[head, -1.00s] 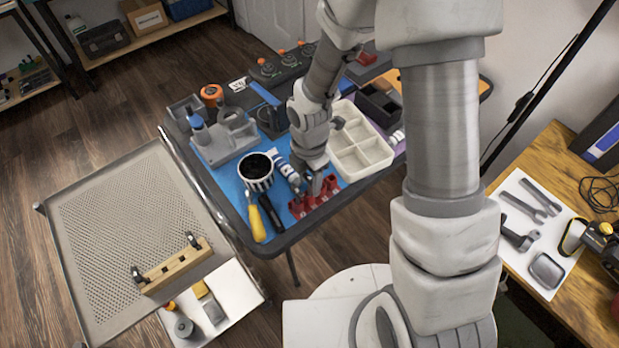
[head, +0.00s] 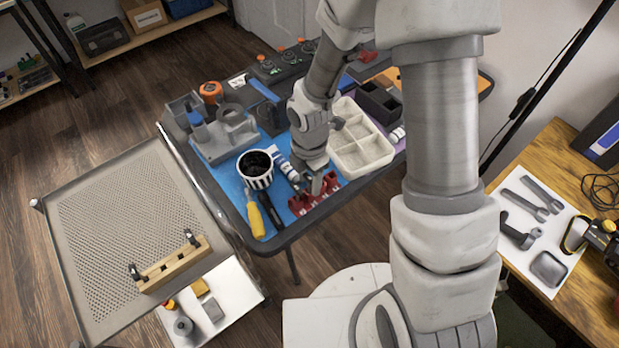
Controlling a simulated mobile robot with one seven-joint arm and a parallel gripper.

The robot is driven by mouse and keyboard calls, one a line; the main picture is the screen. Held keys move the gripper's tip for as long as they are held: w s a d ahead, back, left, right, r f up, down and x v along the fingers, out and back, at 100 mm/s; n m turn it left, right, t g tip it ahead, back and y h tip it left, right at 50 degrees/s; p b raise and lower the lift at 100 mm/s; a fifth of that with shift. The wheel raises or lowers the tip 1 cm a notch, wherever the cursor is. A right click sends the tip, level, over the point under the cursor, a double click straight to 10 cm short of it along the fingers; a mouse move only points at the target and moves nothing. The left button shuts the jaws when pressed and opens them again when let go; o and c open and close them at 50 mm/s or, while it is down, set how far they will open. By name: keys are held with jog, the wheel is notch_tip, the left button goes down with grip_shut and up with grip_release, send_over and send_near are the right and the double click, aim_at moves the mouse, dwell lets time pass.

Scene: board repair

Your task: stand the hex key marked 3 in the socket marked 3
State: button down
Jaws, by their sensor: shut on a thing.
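A red block with several raised sockets (head: 327,187) lies at the near edge of the blue mat on the table. My gripper (head: 316,188) points down right over this block, at its middle. It is shut on a thin thing that I take to be the hex key. The key is too small and too hidden by the fingers to make out, and I cannot tell whether it touches a socket. The marks on the key and the sockets cannot be read from here.
A pale divided tray (head: 381,157) stands behind right. A perforated cart (head: 110,235) with a wooden bar (head: 172,269) is at left.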

jog(key=shift+c, duration=0.5)
grip_release()
jog(key=shift+r+p, duration=3.15)
jog(key=shift+r, duration=0.4)
